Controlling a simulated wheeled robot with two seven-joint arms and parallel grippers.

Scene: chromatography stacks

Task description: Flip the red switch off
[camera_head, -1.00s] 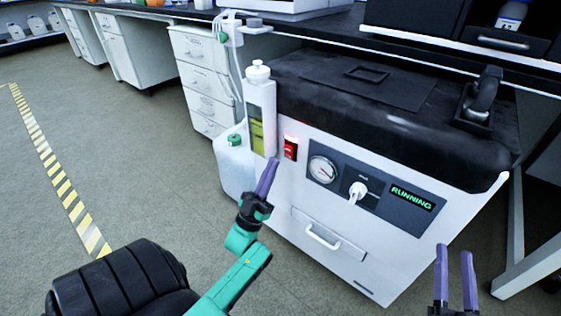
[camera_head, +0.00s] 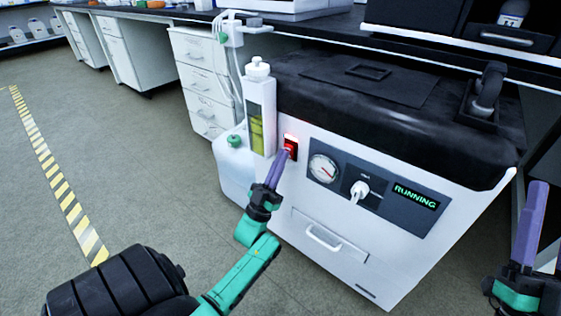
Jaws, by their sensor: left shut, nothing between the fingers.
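The red switch (camera_head: 291,146) is on the front of a white machine with a black top (camera_head: 330,240), at the upper left of its face. It glows red, and the machine's display (camera_head: 415,197) reads RUNNING in green. My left gripper (camera_head: 284,157) is shut and empty, its purple fingertips at the lower part of the switch and hiding some of it. I cannot tell if they touch it. My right gripper (camera_head: 528,225) is at the right edge, away from the machine's face; its purple fingers overlap, so its opening is unclear.
A gauge (camera_head: 323,168) and a white knob (camera_head: 359,190) sit right of the switch. A drawer handle (camera_head: 323,238) sticks out below. Open floor lies left.

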